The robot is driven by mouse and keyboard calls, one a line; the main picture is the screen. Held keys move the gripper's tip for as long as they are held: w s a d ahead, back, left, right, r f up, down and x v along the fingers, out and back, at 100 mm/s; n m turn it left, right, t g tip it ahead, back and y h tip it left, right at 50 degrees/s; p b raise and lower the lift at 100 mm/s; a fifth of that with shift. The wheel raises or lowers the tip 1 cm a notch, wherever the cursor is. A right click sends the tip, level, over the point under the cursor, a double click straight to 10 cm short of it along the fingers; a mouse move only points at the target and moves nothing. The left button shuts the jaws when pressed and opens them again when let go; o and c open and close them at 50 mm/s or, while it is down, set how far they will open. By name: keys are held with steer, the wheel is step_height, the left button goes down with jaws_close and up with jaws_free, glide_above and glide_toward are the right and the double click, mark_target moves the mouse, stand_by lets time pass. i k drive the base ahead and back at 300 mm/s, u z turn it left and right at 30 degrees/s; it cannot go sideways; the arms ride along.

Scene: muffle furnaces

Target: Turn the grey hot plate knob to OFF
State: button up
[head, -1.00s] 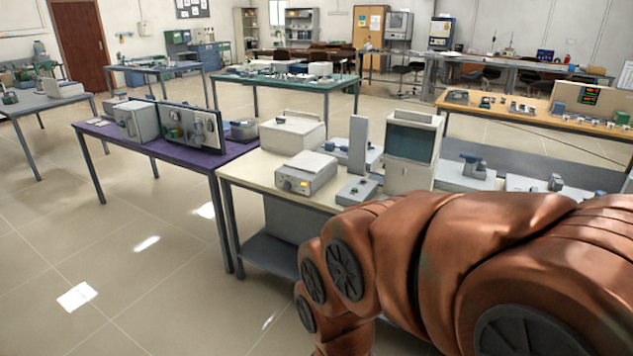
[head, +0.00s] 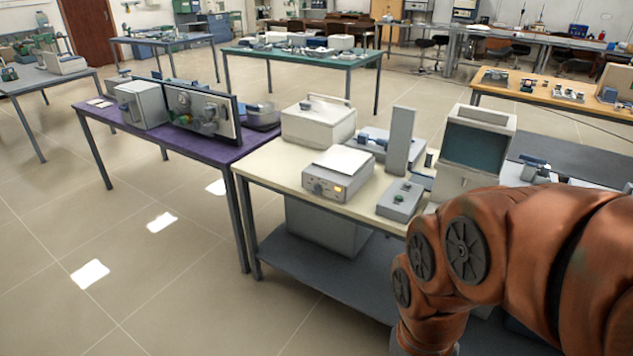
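The hot plate (head: 338,163) is a small pale box with a white square top. It sits near the front edge of the cream-topped bench (head: 262,165). Its front face has a small grey knob (head: 316,187) at the left and a lit yellow patch beside it. The knob's pointer and markings are too small to read. My orange arm fills the lower right of the head view, well right of the hot plate and apart from it. My gripper is not in view.
A white lidded box (head: 318,124) stands behind the hot plate. A grey control box (head: 400,200) and a screened cabinet (head: 474,148) stand to its right. A purple-topped table (head: 105,118) adjoins at the left. The tiled floor (head: 150,270) at front left is clear.

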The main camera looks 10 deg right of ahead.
mark_target(316, 189)
steer(key=u, duration=0.6)
steer(key=i, duration=0.9)
steer(key=u, duration=0.9)
